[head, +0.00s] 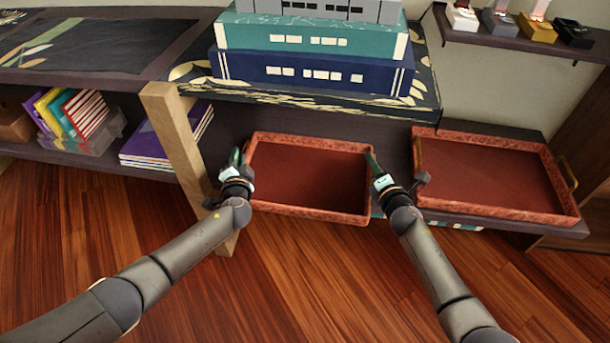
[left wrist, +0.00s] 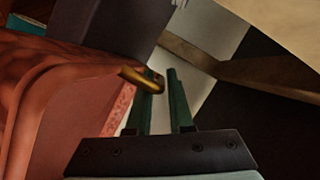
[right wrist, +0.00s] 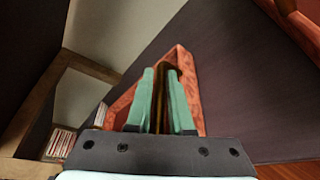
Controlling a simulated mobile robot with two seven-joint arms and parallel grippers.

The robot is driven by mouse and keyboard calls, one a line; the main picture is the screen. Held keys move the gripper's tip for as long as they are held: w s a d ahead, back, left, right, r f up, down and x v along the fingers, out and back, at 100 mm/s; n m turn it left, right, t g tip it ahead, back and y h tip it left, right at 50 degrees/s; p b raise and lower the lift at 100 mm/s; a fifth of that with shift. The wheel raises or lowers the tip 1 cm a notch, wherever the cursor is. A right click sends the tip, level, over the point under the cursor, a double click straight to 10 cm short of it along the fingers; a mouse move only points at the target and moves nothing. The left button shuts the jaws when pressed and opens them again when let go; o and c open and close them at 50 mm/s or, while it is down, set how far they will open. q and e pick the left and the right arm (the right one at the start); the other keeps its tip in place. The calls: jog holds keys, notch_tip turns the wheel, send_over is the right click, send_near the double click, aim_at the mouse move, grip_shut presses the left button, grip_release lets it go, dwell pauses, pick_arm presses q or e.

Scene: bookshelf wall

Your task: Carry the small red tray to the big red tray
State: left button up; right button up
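The small red tray (head: 310,208) is empty and sits between my two grippers, its near side out past the shelf's front edge over the floor. My left gripper (head: 238,160) is at its left end. In the left wrist view, the fingers (left wrist: 160,92) close around the end of a brass handle (left wrist: 142,78). My right gripper (head: 374,166) is at its right end. In the right wrist view, the fingers (right wrist: 162,90) are shut on the dark handle (right wrist: 162,112). The big red tray (head: 497,213) lies empty on the low shelf to the right.
A wooden post (head: 178,142) stands just left of my left gripper. Purple books (head: 150,150) lie on the shelf at left. The wooden floor (head: 300,280) in front is clear.

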pick_arm(q)
grip_shut()
pick_arm(e)
grip_shut()
dwell(0.8)
jog(key=shift+r, duration=0.1)
